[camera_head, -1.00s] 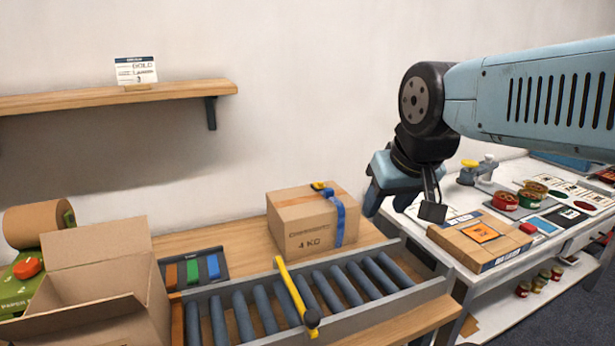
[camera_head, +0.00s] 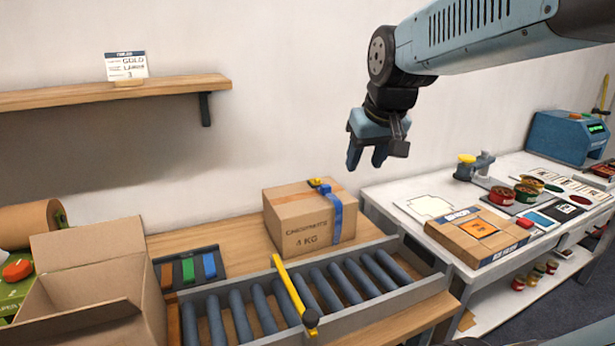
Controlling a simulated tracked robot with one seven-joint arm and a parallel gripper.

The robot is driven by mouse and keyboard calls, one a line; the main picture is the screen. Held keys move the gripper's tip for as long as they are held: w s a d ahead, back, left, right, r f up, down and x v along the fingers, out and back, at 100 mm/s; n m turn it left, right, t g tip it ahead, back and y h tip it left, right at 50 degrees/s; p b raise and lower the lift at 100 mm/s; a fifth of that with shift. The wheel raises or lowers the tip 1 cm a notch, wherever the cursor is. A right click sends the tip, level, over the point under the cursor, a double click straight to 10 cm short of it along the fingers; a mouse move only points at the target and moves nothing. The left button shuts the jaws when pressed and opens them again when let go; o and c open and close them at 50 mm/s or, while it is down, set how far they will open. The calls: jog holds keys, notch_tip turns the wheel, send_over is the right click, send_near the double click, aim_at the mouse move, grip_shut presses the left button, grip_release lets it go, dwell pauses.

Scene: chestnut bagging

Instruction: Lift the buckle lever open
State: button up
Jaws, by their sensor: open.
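A yellow bar (camera_head: 295,286) crosses the roller conveyor (camera_head: 262,311). An open carton (camera_head: 92,274) and a tray of coloured strips (camera_head: 190,268) stand at left. A white bench (camera_head: 390,196) with a flat carton (camera_head: 478,237) and tins is at right. A shelf (camera_head: 110,93) is on the wall.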

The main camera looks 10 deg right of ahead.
jog(key=w+f+n, duration=0.1)
jog(key=w, duration=1.5)
send_near(318, 179)
jog(key=shift+n+g+y, duration=0.3)
jog(key=shift+g+y, duration=0.1)
jog(key=x, duration=0.8)
jog(key=shift+w+d, duration=0.3)
jog(key=shift+w, duration=0.1)
jog(key=shift+c, duration=0.3)
